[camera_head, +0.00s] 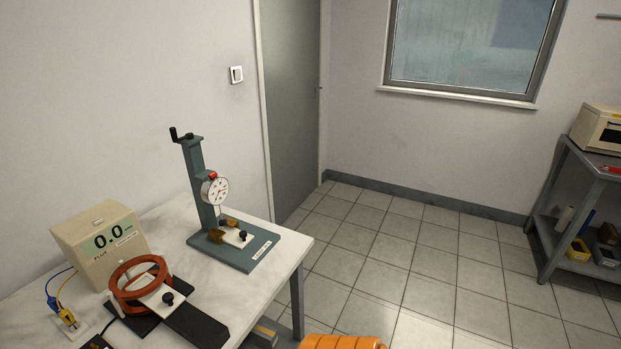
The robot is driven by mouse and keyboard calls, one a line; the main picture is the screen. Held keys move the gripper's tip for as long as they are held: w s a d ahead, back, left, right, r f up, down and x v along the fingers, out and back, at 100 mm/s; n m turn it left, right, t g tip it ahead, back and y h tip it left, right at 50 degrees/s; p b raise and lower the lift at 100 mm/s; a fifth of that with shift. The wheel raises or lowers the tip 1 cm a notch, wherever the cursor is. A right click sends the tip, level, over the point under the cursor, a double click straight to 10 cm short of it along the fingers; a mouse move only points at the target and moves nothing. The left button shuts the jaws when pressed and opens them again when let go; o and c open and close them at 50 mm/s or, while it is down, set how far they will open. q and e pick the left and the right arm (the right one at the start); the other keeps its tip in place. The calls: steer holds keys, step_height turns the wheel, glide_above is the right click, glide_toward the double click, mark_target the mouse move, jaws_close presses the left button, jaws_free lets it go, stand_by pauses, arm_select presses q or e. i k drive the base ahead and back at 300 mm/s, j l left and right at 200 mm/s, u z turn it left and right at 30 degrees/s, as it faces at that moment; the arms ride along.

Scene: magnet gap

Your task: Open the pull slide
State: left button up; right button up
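Two white plates with black knobs could be the pull slide; I cannot tell which one is meant. One white plate (152,298) sits at the red-orange ring coil (117,288) on a black base (196,325), its black knob (168,299) facing right. The other white plate (232,238) lies under the dial gauge (215,191) on a grey stand (199,187), with a black knob (243,236) and brown blocks beside it. How far either plate is pulled out is unclear. Neither of my grippers is in view.
Both devices stand on a white table (283,237) at the left. A beige meter (100,243) reading 0.0 stands behind the coil, with blue and yellow cables. An orange ribbed object (341,343) is cut off at the bottom edge. A shelf (580,195) stands right; the tiled floor between is clear.

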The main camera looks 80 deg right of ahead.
mark_target(235, 238)
steer(key=z, duration=1.8)
